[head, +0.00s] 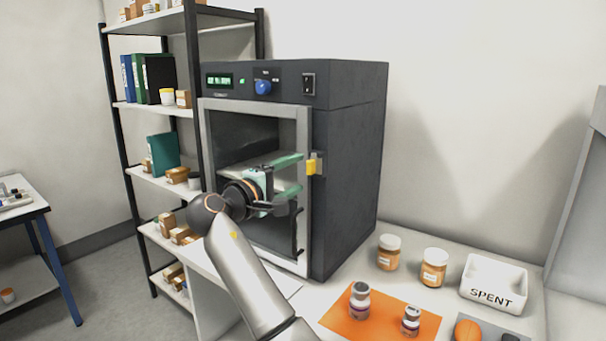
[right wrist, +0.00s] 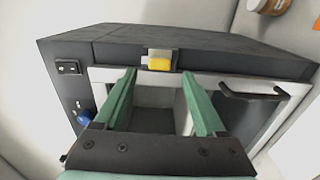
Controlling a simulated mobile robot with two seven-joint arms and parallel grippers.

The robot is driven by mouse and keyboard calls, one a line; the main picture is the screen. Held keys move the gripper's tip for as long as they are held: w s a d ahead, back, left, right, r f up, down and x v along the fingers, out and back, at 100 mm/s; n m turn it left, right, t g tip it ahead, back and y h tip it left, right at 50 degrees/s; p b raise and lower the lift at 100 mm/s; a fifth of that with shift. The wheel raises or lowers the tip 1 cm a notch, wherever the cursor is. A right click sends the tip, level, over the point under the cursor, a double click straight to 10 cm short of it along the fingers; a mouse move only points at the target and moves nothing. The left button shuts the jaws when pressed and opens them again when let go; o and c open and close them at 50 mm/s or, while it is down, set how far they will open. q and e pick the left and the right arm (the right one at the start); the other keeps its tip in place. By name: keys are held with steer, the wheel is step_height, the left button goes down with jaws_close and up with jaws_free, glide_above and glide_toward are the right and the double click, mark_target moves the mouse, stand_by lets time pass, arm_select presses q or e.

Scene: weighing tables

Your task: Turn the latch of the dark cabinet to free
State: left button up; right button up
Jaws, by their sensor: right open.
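The dark cabinet (head: 345,180) stands on the bench, its pale-framed window door (head: 305,125) looking shut. The yellow latch (head: 311,167) sits on a grey mount at the door's right edge. In the right wrist view the latch (right wrist: 160,63) lies just beyond the fingertips, between their lines, and looks untouched. My right gripper (head: 302,172) is open in front of the door, its green fingers pointing at the latch, one above and one below its height. The open fingers also show in the right wrist view (right wrist: 158,76). My left gripper is out of view.
A black door handle (head: 299,232) is below the latch, near my right gripper. The cabinet front has a blue knob (head: 263,87) and a switch (head: 308,84). Jars (head: 388,252), an orange mat (head: 340,322) and a white SPENT tray (head: 492,298) are right of the cabinet. Shelves (head: 150,107) stand left.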

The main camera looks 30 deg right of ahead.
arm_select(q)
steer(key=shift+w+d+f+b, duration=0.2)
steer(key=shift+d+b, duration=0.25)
arm_select(e)
steer(key=v, duration=0.8)
steer(key=shift+a, duration=0.2)
steer(key=shift+s, duration=0.15)
